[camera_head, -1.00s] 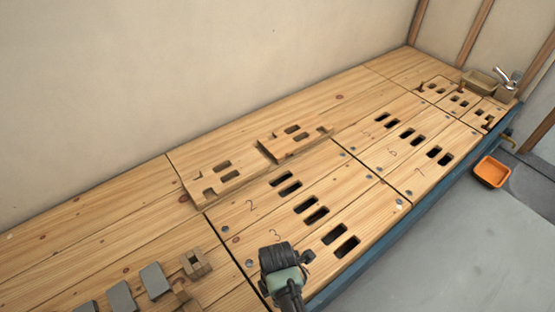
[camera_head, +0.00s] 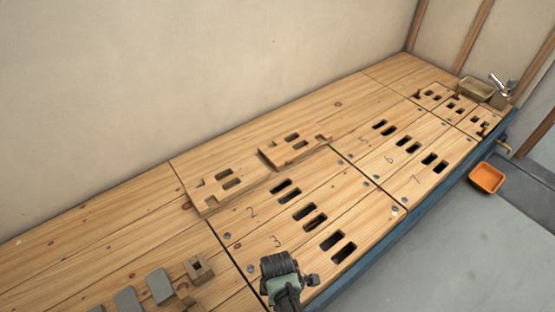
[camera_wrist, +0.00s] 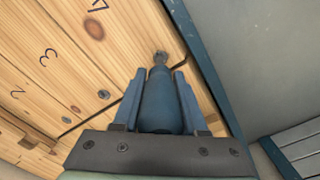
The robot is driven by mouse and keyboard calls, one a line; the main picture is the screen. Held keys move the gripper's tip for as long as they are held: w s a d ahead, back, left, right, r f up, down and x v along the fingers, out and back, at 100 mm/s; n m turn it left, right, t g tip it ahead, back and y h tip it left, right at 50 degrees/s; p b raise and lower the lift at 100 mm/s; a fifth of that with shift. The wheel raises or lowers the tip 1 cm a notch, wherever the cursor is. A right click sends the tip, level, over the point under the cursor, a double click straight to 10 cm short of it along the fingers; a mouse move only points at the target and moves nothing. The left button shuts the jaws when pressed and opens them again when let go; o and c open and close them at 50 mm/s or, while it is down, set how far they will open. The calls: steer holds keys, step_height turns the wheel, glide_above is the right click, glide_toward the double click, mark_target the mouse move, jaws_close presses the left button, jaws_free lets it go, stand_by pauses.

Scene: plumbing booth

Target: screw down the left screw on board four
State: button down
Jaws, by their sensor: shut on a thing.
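In the wrist view, my gripper (camera_wrist: 159,85) is shut on a blue tapered driver tool (camera_wrist: 161,105), with one finger on each side. The tool's tip is at a small grey metal screw head (camera_wrist: 160,56) on board four (camera_wrist: 127,42), marked 4, near its front edge. I cannot tell whether the tip touches the screw or how far in the screw sits. In the head view, my gripper (camera_head: 281,270) is over the left end of board four, whose two slots (camera_head: 338,246) show to the right. The left screw is hidden there behind my gripper.
Boards two (camera_head: 252,211) and three (camera_head: 276,241) lie beside it, with flush grey screws. Loose grey blocks (camera_head: 158,286) lie at lower left. An orange tray (camera_head: 487,178) is at far right.

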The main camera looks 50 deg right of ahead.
steer(key=shift+r+p, duration=4)
steer(key=shift+p, duration=0.2)
